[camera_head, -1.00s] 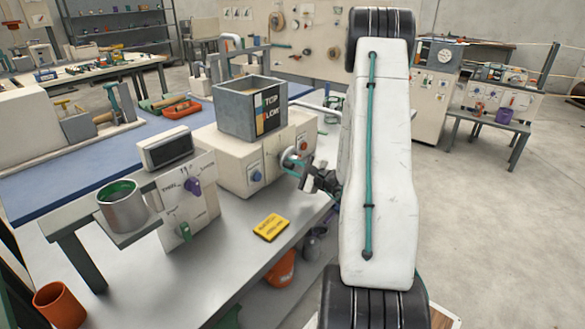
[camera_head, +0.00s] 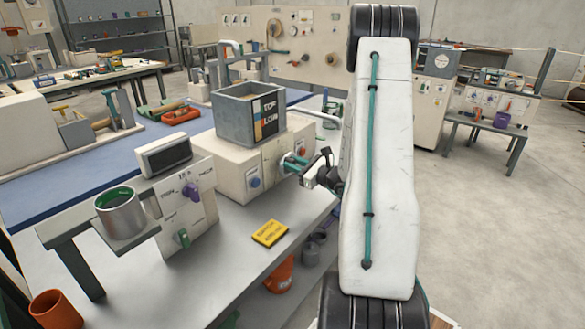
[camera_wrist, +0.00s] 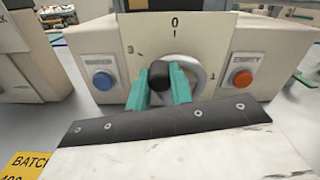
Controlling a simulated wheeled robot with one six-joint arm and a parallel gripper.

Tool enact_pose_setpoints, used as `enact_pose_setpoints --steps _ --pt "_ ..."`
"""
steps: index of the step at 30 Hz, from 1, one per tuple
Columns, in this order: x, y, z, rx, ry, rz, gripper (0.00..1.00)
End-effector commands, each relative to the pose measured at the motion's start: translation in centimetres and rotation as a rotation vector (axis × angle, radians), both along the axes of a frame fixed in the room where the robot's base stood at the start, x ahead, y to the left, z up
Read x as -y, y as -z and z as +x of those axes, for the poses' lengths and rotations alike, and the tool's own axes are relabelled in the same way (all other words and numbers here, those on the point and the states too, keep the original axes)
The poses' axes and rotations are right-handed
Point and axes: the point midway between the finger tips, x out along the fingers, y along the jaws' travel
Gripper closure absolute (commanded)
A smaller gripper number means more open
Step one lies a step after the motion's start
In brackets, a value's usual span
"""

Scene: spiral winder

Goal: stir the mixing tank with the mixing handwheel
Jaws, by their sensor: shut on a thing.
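The grey open-topped mixing tank (camera_head: 232,124) sits on a white machine housing, its front labelled TOP and LOW. The pale round handwheel (camera_wrist: 202,75) is on the housing's front panel, and the wrist view shows it under the marks 0 and 1. My gripper (camera_wrist: 160,88) has its two teal fingers closed around the wheel's black handle knob (camera_wrist: 159,73), left of the wheel's middle. In the head view my gripper (camera_head: 297,162) is at the panel, mostly hidden by its own wrist. The tank's contents cannot be made out.
A blue button (camera_wrist: 103,81) and an orange-red button (camera_wrist: 243,76) flank the wheel. A yellow card (camera_head: 270,233) lies on the bench. A metal pot (camera_head: 121,215) stands on a bracket at the left. Open floor lies to the right.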

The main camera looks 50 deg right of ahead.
Motion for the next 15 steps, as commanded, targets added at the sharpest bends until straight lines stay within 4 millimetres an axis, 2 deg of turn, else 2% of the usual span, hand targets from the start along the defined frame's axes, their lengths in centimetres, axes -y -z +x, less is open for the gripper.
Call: enact_pose_setpoints --steps 15 --pt "1.8 -0.6 0.1 -0.039 0.002 0.486 1.00"
